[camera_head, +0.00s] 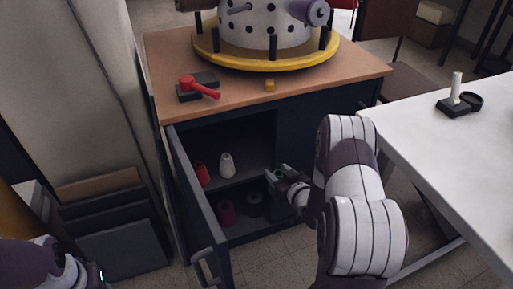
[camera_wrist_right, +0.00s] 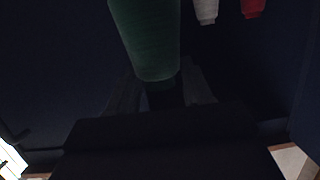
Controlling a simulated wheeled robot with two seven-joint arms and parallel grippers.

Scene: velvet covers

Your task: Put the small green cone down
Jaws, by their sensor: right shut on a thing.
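My right gripper (camera_head: 278,176) is inside the open dark cabinet (camera_head: 235,118), at its right side. It is shut on the small green cone (camera_head: 281,174), of which little shows in the head view. In the right wrist view the green cone (camera_wrist_right: 150,40) is large and stands out from between the dark fingers. A white cone (camera_head: 227,166) and a red cone (camera_head: 201,174) stand on the cabinet shelf, left of the gripper. In the right wrist view the white cone (camera_wrist_right: 206,10) and red cone (camera_wrist_right: 253,8) show at the top. Whether the green cone touches the shelf is hidden.
The open cabinet door (camera_head: 190,205) stands at the left. A dark red spool (camera_head: 226,213) and a dark round thing (camera_head: 254,199) are in the lower compartment. A white table (camera_head: 445,150) is at the right. Shelf room shows right of the white cone.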

